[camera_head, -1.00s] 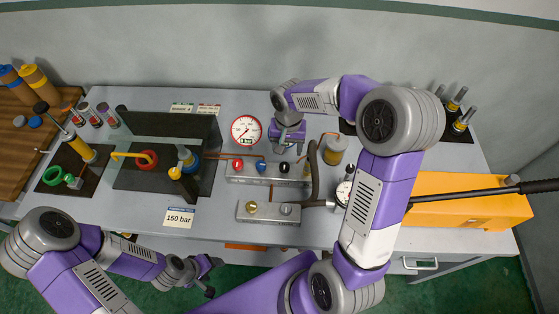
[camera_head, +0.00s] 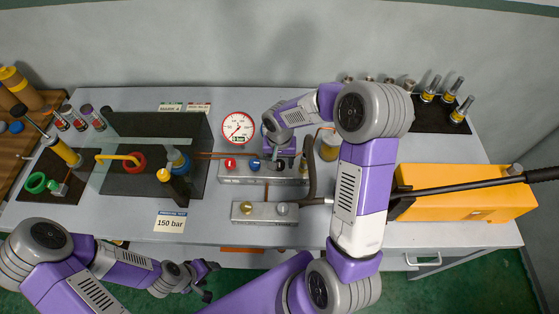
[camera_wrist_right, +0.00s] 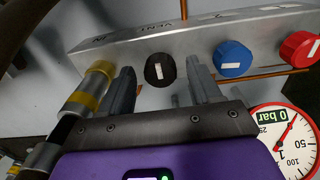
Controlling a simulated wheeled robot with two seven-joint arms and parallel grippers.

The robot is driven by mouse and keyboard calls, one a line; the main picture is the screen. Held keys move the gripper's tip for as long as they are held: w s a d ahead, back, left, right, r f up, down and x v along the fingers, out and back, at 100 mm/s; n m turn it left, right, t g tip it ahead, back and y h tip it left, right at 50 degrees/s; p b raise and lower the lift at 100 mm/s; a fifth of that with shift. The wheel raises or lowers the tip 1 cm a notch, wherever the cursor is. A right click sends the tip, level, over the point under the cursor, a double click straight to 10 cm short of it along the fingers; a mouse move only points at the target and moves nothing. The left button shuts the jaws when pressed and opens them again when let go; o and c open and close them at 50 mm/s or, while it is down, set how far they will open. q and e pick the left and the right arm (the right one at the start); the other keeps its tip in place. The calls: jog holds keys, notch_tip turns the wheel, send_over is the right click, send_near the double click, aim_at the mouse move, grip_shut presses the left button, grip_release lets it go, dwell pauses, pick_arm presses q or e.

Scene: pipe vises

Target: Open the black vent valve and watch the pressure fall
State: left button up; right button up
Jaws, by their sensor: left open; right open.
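The black valve knob (camera_wrist_right: 160,70) sits on a metal block labelled VENT, with its white mark nearly upright in the right wrist view. My right gripper (camera_wrist_right: 160,64) is open, one finger on each side of the knob, with gaps showing. In the head view the gripper (camera_head: 279,156) points down over the valve block (camera_head: 262,180); the black knob (camera_head: 279,166) shows just below it. The pressure gauge (camera_head: 238,128) has a white face and red needle; its label appears to read 0 bar in the wrist view (camera_wrist_right: 283,140). My left gripper (camera_head: 208,280) is open, low by the table front.
A blue knob (camera_wrist_right: 232,59) and a red knob (camera_wrist_right: 300,48) sit beside the black one. A brass-and-steel fitting (camera_wrist_right: 90,87) stands close to one finger. A black hose (camera_head: 309,165) curves near the block. An orange pump (camera_head: 465,200) with a long handle lies right.

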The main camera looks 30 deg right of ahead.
jog(key=c, duration=1)
jog(key=shift+c, duration=0.2)
jog(key=shift+n, duration=0.4)
jog(key=n, duration=0.3)
jog(key=shift+n, duration=0.3)
jog(key=n, duration=0.3)
jog(key=shift+r+n+p, duration=0.1)
jog(key=shift+n+p, duration=0.2)
jog(key=n, duration=0.3)
jog(key=shift+n+p, duration=0.3)
jog(key=shift+p, duration=0.05)
jog(key=shift+w+n+p, duration=0.1)
jog(key=shift+n+p, duration=0.4)
jog(key=shift+n, duration=1.6)
